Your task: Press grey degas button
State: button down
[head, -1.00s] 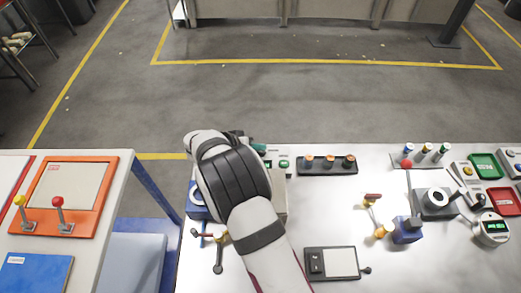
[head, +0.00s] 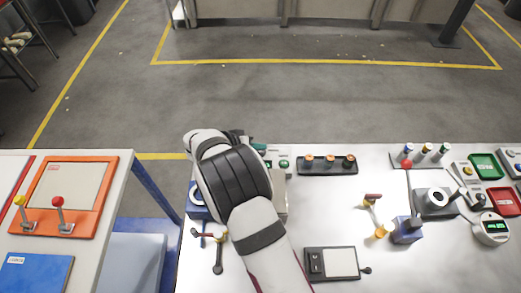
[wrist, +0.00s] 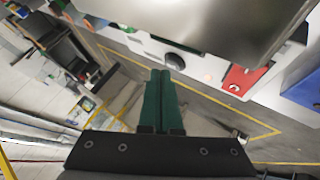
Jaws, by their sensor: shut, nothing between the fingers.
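In the wrist view, a round dark grey button (wrist: 174,62) sits on a white panel beneath a metal box (wrist: 215,22); it may be the degas button, but no label is readable. My gripper (wrist: 162,73) has its two green fingers shut together and empty, with the tips right beside this button. I cannot tell whether they touch it. In the head view, my gripper (head: 258,148) shows only as a green tip at the far left of the bench, mostly hidden by my arm. The grey button is hidden there.
A green button (head: 284,164) sits right of my fingertips. A dark tray with several orange-capped pieces (head: 329,165) stands beside it. A black-and-white pad (head: 332,262) lies near the front. Levers and a blue block (head: 407,229) stand farther right. Bare bench lies between them.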

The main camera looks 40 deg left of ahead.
jog(key=shift+r, duration=0.35)
jog(key=shift+r, duration=0.1)
jog(key=shift+r, duration=2.45)
